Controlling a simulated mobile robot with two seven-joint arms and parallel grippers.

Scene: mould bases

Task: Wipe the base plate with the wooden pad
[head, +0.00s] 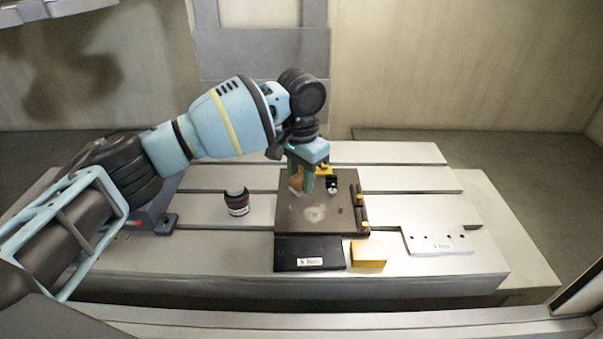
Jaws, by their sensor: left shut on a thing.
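The base plate (292,222) is a dark square plate on the slotted metal table, with a pale smudge (315,214) near its middle. My left gripper (301,186) points down over the plate's back left part. It is shut on the wooden pad (296,180), a small brown piece partly hidden by the green fingers. The pad is at or just above the plate; I cannot tell whether it touches. My right gripper is not in view.
A black labelled plate (290,255) and a yellow block (368,254) lie in front. A light plate with holes (437,240) lies right. Yellow-and-black pins (362,212) line the plate's right edge; a small black-and-white piece (332,185) sits near the gripper.

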